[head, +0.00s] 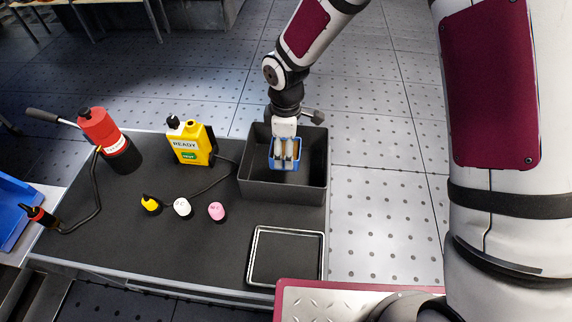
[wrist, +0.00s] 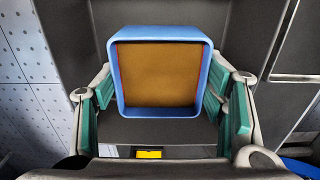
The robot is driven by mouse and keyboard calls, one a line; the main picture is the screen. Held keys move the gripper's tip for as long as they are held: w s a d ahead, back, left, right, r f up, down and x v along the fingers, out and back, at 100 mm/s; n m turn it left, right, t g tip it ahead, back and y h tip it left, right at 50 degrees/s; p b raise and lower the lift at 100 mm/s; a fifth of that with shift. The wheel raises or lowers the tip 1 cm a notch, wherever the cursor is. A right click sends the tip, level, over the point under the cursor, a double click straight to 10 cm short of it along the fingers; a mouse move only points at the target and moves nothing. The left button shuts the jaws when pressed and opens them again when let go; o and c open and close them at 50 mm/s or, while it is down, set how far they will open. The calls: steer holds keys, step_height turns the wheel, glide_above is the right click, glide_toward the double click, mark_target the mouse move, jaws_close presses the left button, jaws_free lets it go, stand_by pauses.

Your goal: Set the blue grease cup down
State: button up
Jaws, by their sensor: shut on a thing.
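The blue grease cup (wrist: 160,75) is square with a blue rim and a brown-orange inside. In the wrist view it sits between the two green-padded fingers of my gripper (wrist: 165,98), which is shut on it. In the head view my gripper (head: 286,146) points down into the dark grey bin, and the blue cup (head: 284,163) shows around the fingertips. The cup is inside the outline of the bin's opening. I cannot tell whether it touches the bin floor.
The dark open bin (head: 284,198) stands at the table's back right. In front lies an empty black tray with a light rim (head: 252,260).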

steer(key=shift+f+b, duration=0.5)
steer(key=shift+f, duration=2.5)
steer(key=shift+f, duration=0.2)
steer(key=o, duration=1.1)
steer(key=shift+o, duration=0.2)
steer(key=shift+r, duration=0.15)
step_height(320, 180, up, 12)
steer(key=p, duration=0.2)
steer(key=shift+d+r, duration=0.1)
